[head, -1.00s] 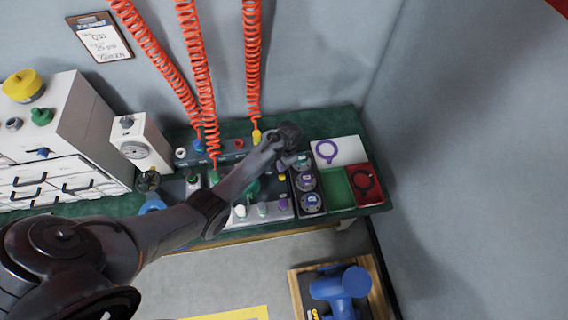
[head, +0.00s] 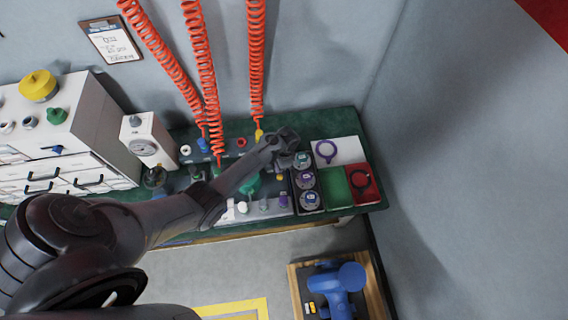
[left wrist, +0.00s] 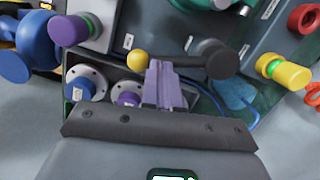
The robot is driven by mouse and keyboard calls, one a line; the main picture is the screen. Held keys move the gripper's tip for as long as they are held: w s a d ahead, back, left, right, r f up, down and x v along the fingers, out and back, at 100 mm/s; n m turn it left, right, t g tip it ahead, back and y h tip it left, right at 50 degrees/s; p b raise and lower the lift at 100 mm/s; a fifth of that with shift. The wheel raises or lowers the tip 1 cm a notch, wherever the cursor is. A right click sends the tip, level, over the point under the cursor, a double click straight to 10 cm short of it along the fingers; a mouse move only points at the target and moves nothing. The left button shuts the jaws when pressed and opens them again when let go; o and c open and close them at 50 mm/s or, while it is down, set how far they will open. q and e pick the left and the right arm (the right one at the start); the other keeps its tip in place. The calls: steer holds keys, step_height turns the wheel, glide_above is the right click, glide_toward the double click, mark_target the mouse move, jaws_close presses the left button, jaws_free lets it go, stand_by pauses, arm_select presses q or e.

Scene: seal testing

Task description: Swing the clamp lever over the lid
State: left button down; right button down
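The clamp lever (left wrist: 198,61) is a dark bar with a yellow ball knob (left wrist: 138,60) and a thick dark end, lying across the left wrist view. My left gripper (left wrist: 163,70) has its two narrow fingers close together at the bar, just beside the knob; any gap between them is too small to see. The teal lid (head: 250,185) is partly behind my left arm in the head view, and a teal edge also shows at the top of the left wrist view (left wrist: 203,3). In the head view my left gripper (head: 288,142) hides the lever. My right gripper is not in view.
A black tray (head: 293,183) holds several round flanged parts beside my left gripper. White (head: 350,150), green (head: 335,183) and red (head: 373,192) trays lie to its right. Red coiled hoses (head: 256,60) hang behind. A blue hose (left wrist: 218,98) passes near the lever.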

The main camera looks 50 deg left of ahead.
arm_select(q)
steer(key=s+a+m+p, duration=0.2)
steer(key=m, duration=0.2)
steer(key=s+a+m+t+p, duration=0.1)
steer(key=s+m+p, duration=0.1)
steer(key=m, duration=0.2)
steer(key=s+a+m+y+p, duration=0.1)
steer(key=s+a+m, duration=0.1)
steer(key=m, duration=0.3)
steer(key=shift+s+a+f+t+p, duration=0.1)
steer(key=shift+s+a+t+p, duration=0.1)
steer(key=shift+a+t+p, duration=0.15)
steer(key=shift+s+a+m, duration=0.15)
steer(key=shift+a+m, duration=0.45)
steer(key=shift+m, duration=0.5)
steer(key=shift+d+r, duration=0.2)
steer(key=shift+r, duration=0.05)
steer(key=d+r+p, duration=0.4)
steer(key=r+p, duration=0.1)
steer(key=r, duration=0.6)
steer(key=shift+s+d+r, duration=0.15)
steer(key=shift+d+r, duration=0.1)
steer(key=shift+d, duration=0.05)
